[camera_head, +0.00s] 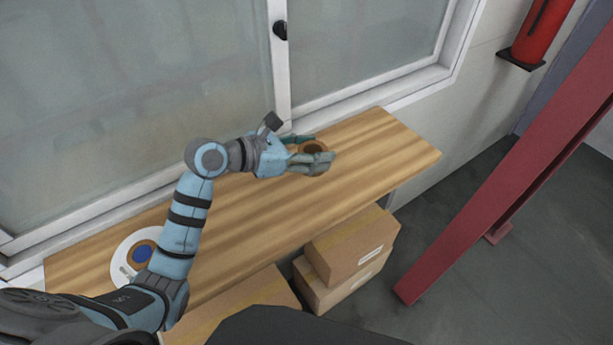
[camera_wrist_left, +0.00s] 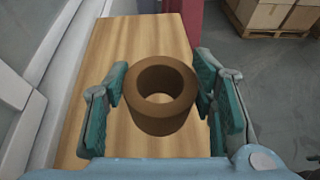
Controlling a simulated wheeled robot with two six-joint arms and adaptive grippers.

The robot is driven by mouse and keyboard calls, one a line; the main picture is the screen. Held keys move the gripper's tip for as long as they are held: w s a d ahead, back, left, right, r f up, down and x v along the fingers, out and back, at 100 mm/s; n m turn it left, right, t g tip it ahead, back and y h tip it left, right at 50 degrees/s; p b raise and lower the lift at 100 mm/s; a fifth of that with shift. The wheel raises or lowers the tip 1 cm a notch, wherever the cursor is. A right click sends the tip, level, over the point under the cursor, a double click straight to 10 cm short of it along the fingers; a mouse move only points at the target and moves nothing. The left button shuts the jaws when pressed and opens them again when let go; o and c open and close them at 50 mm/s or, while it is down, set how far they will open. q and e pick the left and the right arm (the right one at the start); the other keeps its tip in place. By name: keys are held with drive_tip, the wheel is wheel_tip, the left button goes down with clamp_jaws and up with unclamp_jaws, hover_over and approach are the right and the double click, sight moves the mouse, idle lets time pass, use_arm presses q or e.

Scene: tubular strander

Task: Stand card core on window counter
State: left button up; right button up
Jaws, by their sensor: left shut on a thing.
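The card core (camera_head: 313,145) is a short brown tube with a thick wall and an open hole. My left gripper (camera_head: 318,152) is shut on it over the right part of the wooden window counter (camera_head: 365,150). In the left wrist view the core (camera_wrist_left: 160,122) sits between the two teal-padded fingers, upright with its hole facing up. Its lower end is close to the counter top (camera_wrist_left: 135,35), but I cannot tell if it touches. In the head view the fingers hide part of the core. My right gripper is not in view.
Cardboard boxes (camera_head: 350,245) stand below the front edge. The window frame (camera_head: 277,60) runs behind. A red beam (camera_head: 500,170) stands right. Counter around the core is clear.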

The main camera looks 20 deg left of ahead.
use_arm(q)
drive_tip(key=f, duration=0.3)
drive_tip(key=w+f+b, duration=0.1)
drive_tip(key=f, duration=0.2)
drive_tip(key=w+f, duration=0.1)
drive_tip(key=f, duration=0.2)
drive_tip(key=shift+f+b, duration=0.3)
drive_tip(key=shift+f, duration=0.05)
drive_tip(key=shift+s, duration=0.1)
drive_tip(key=shift+s+r, duration=0.2)
drive_tip(key=shift+s, duration=0.25)
drive_tip(key=o, duration=1.1)
drive_tip(key=shift+w+f, duration=0.1)
drive_tip(key=shift+f, duration=0.05)
drive_tip(key=shift+o, duration=0.2)
drive_tip(key=shift+w, duration=0.1)
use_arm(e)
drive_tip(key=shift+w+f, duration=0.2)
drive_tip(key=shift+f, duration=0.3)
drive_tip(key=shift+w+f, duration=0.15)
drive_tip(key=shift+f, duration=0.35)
